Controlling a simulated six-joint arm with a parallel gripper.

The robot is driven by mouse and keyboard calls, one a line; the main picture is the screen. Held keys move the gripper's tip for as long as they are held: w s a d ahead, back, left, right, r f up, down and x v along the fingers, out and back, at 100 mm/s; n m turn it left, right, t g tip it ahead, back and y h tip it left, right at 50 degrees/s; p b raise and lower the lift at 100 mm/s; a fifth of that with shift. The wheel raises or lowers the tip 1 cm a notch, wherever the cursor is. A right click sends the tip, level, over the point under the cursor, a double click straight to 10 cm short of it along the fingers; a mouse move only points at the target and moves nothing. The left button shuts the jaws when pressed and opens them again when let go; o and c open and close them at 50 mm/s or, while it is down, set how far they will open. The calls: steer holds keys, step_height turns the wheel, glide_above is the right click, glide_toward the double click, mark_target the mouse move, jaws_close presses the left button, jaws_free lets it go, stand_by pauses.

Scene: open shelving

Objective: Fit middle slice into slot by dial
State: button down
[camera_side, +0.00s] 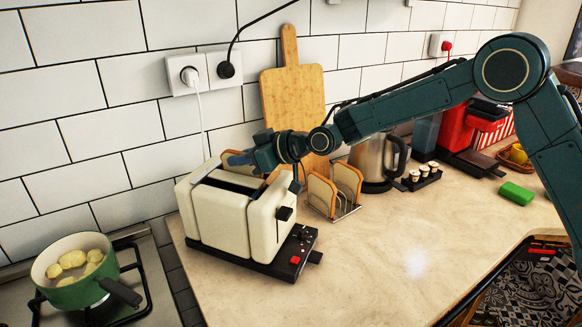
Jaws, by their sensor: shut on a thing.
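A cream toaster (219,217) stands on the counter near the wall, with a long dark slot (232,182) in its top. Its right end has a black lever (284,213), a red button (295,260) and small dark controls; I cannot tell which is the dial. My gripper (243,159) is over the toaster's far side, shut on a bread slice (229,157) that is mostly hidden behind the gripper and toaster. I cannot tell whether the slice is in a slot. A wire rack (346,212) right of the toaster holds two slices, with a gap between them.
A wooden board (292,90) leans on the wall behind my gripper. A steel kettle (371,158), small cups (415,176) and a green sponge (516,191) are to the right. A green pot (72,292) sits on the hob at left. The front counter is clear.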

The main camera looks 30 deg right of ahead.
steer(key=c, duration=1.5)
jaws_free()
steer(key=shift+r, duration=0.15)
steer(key=shift+v, duration=6)
steer(key=shift+d, duration=0.1)
